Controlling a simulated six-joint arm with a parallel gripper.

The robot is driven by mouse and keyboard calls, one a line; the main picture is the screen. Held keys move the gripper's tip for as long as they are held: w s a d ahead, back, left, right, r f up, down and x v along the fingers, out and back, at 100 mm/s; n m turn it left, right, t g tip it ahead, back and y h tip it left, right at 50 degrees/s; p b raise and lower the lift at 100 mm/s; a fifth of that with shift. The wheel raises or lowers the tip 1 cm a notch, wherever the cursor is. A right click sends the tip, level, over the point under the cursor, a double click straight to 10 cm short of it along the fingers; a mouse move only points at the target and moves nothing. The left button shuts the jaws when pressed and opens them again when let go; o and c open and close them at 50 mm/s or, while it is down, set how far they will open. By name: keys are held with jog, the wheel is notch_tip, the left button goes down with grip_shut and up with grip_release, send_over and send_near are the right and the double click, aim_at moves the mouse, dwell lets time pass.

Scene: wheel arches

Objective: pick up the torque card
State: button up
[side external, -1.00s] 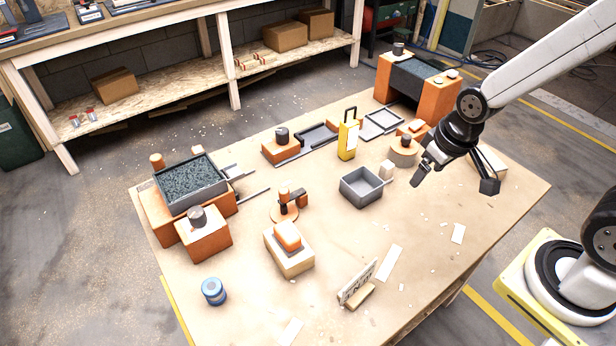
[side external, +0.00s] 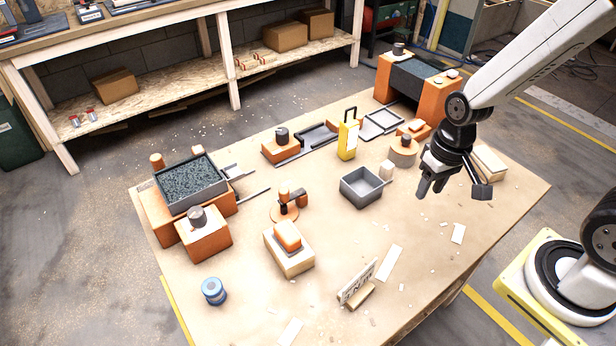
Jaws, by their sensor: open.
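A white card with dark lettering (side external: 357,281), which looks like the torque card, stands tilted in a small wooden block (side external: 360,297) near the table's front edge. Its lettering is too small to read surely. My gripper (side external: 430,190) is open and empty above the right part of the table, fingers pointing down. It is up and to the right of the card in the picture, well apart from it. Nothing hides the card.
Flat white paper strips (side external: 390,263) lie right of the card. A grey square tray (side external: 361,188) and a yellow case (side external: 348,138) stand mid-table. An orange block on a wooden base (side external: 289,252) and a blue can (side external: 214,291) are to the left. The front right tabletop is mostly clear.

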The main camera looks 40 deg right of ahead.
aim_at(376, 259)
jog(key=a+f+m+g+y, duration=0.2)
jog(key=a+f+m+y, duration=0.6)
jog(key=m+y, duration=0.4)
jog(key=shift+f+m, duration=0.85)
jog(key=shift+m, duration=0.25)
jog(key=shift+a, duration=0.1)
jog(key=shift+x, duration=1.25)
jog(key=shift+s+r+x, duration=0.1)
jog(key=shift+s+x, duration=0.05)
jog(key=shift+x, duration=1.15)
jog(key=shift+s+r+x, duration=0.1)
jog(key=shift+r+x, duration=0.05)
jog(key=shift+x, duration=1.15)
